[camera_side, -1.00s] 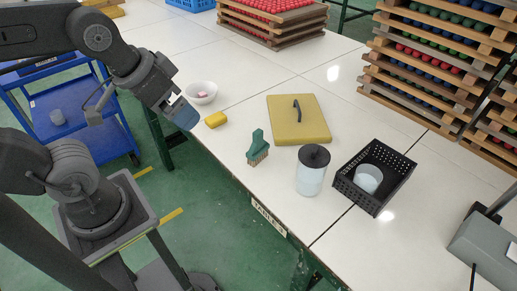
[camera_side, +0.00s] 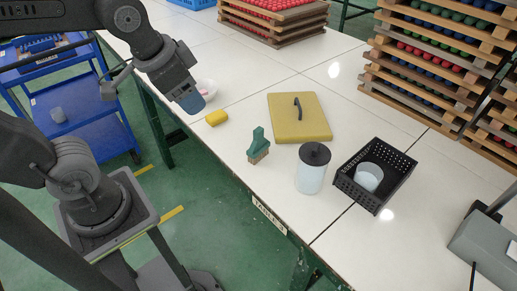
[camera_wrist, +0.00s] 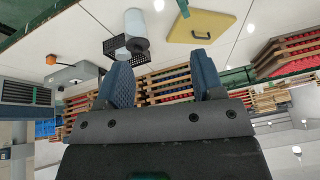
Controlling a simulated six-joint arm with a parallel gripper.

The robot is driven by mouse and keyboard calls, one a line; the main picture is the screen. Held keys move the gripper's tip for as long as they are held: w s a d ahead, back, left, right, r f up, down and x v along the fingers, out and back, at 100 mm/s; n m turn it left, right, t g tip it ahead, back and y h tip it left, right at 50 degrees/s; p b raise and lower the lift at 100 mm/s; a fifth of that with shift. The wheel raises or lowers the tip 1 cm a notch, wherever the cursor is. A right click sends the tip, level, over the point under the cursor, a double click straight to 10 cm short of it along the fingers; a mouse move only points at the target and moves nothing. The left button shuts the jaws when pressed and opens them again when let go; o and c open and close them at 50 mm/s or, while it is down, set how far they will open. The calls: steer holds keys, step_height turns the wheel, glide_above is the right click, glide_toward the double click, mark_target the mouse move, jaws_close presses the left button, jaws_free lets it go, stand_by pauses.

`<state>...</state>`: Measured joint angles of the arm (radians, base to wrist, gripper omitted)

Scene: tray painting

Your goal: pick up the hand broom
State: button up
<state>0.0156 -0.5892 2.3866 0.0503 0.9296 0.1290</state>
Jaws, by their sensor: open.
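The hand broom (camera_side: 257,143) has a green handle and body with brown bristles below. It stands on the white table near its front edge, between the yellow sponge and the lidded jar. My gripper (camera_side: 193,103) has blue fingers and hangs left of the broom, above the table's edge by the bowl, clear of the broom. In the wrist view my gripper (camera_wrist: 162,76) shows its two fingers spread apart with nothing between them. A green piece at the top edge of that view looks like part of the broom (camera_wrist: 184,8).
A yellow sponge (camera_side: 216,118) lies between my gripper and the broom. A white bowl (camera_side: 208,87) is partly hidden behind my gripper. A yellow board with a dark handle (camera_side: 315,127), a lidded jar (camera_side: 311,174) and a black basket (camera_side: 345,181) holding a cup (camera_side: 368,177) stand right of the broom.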

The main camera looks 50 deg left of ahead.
steer(key=w+f+m+g+y, duration=0.15)
steer(key=w+m, duration=0.25)
steer(key=w, duration=0.4)
steer(key=m+g+y, duration=0.3)
steer(key=m+g, duration=0.1)
steer(key=m, duration=0.6)
glide_toward(257, 136)
steer(key=x, duration=0.4)
steer(key=w+x, duration=0.1)
steer(key=x, duration=0.2)
steer(key=shift+a, duration=0.15)
steer(key=shift+h, duration=0.25)
steer(key=shift+a+x, duration=0.2)
steer(key=shift+x, duration=1.1)
steer(key=shift+a+x, duration=0.15)
steer(key=shift+x, duration=1.15)
steer(key=shift+w+r, duration=0.15)
steer(key=shift+w, duration=0.05)
steer(key=shift+c, duration=0.3)
jaws_close()
